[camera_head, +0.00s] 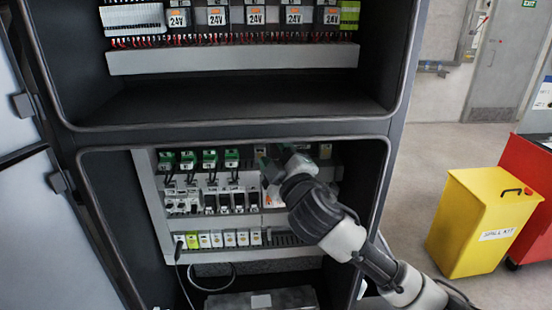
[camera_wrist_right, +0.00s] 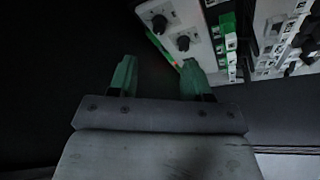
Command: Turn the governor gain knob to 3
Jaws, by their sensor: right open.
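In the right wrist view, a pale module with two dark round knobs, one at upper left (camera_wrist_right: 158,22) and one lower right (camera_wrist_right: 183,42), stands just beyond my fingertips. I cannot read their labels or tell which is the governor gain knob, nor its setting. My right gripper (camera_wrist_right: 158,62) is open, with green-tipped fingers apart and nothing between them. The right finger is close to the lower knob's module; contact cannot be told. In the head view my right gripper (camera_head: 269,166) reaches into the lower cabinet bay and hides part of the upper row. My left gripper is out of view.
The lower bay holds rows of green-topped modules (camera_head: 209,159) with cables and small breakers (camera_head: 230,239). The cabinet frame (camera_head: 393,150) edges the opening around my arm. A yellow spill kit bin (camera_head: 470,225) stands on the floor at right. An open door (camera_head: 60,240) is at left.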

